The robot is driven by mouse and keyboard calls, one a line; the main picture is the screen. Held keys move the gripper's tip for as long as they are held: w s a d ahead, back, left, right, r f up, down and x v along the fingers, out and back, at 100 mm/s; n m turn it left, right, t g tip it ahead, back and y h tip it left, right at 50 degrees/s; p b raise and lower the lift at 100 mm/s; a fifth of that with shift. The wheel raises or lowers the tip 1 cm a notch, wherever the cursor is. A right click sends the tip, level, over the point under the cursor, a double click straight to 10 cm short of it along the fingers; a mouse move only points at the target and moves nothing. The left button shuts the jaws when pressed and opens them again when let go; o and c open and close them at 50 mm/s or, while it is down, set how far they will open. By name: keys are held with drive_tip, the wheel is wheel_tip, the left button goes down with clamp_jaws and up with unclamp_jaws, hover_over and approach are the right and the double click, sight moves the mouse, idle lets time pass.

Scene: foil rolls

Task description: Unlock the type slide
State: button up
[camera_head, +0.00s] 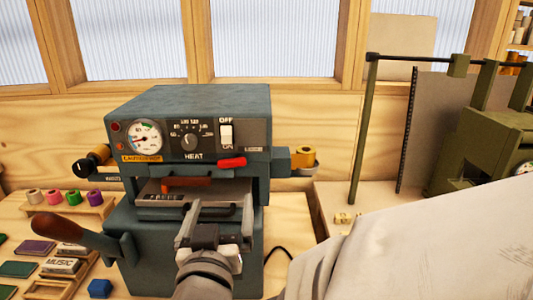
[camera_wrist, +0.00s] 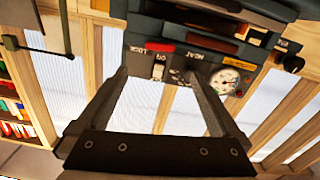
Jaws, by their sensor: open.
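The teal foil press (camera_head: 185,105) stands on the bench, and its front also shows upside down in the wrist view. A red lever (camera_head: 231,162) lies roughly level at the right of its front panel; it also shows in the wrist view (camera_wrist: 160,47), beside a small label. Below, the type slide (camera_head: 175,190), a flat tray with small type blocks, sits in the press opening with a dark handle at its front. My gripper (camera_head: 219,212) is open and empty in front of and below the red lever. Its fingers partly hide the slide's front.
The press carries a gauge (camera_head: 144,136), heat knob (camera_head: 190,142) and white switch (camera_head: 226,134). A long-handled lever (camera_head: 82,235) sticks out at left. A green machine (camera_head: 485,150) stands at right.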

sight(231, 164)
drive_tip(key=w, duration=0.4)
drive_tip(key=w+b, duration=0.1)
drive_tip(key=w, duration=0.9)
drive_tip(key=shift+a, duration=0.4)
